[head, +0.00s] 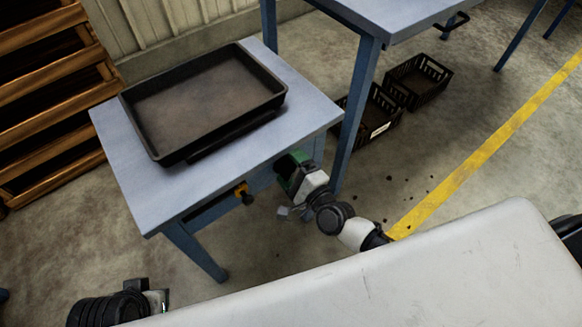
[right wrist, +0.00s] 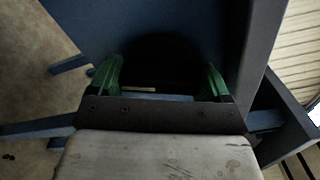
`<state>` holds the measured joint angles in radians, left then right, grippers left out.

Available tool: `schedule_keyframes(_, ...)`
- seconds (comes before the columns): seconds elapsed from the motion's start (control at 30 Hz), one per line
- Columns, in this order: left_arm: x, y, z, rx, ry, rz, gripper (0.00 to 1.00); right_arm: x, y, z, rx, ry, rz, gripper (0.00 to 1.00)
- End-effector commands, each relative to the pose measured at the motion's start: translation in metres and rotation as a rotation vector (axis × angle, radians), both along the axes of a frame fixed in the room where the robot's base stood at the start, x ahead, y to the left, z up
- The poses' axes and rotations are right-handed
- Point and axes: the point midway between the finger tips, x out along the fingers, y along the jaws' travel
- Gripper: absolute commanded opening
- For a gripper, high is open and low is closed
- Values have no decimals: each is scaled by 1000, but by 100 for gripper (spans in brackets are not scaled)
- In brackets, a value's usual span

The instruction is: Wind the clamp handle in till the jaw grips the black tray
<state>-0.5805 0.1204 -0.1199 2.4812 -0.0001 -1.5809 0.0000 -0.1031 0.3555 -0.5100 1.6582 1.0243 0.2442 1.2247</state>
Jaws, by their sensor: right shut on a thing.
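The black tray (head: 205,100) lies on the blue-grey table (head: 105,125). Its rim is raised and it looks empty. My right gripper (head: 285,163) is at the table's front edge, low and to the right of the tray. In the right wrist view its green fingers (right wrist: 165,82) stand on either side of a dark rounded thing (right wrist: 165,55), shut on it. This is likely the clamp handle, but it is too dark to be sure. The clamp jaw cannot be made out. My left gripper's fingers are not seen.
Black crates (head: 418,82) stand on the floor under a second blue table (head: 370,22). Wooden slatted pallets (head: 50,85) stand at the left. Dark bits lie near the yellow floor line (head: 480,150).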

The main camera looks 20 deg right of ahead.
Motion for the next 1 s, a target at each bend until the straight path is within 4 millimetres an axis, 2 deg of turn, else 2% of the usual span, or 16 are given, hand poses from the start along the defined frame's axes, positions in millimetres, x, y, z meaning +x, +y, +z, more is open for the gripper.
schedule_keyframes(0.57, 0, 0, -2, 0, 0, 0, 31, 0, 0, -1, 31, 14, -1, 55)
schedule_keyframes(0.6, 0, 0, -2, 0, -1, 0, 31, 0, 0, -1, 30, 14, -1, 82)
schedule_keyframes(0.7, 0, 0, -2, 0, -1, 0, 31, 0, 0, -1, 30, 13, 0, 97)
schedule_keyframes(0.73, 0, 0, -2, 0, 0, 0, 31, 0, 0, -1, 30, 13, 0, 100)
schedule_keyframes(1.0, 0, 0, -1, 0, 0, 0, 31, -3, -1, -1, 29, 13, 0, 100)
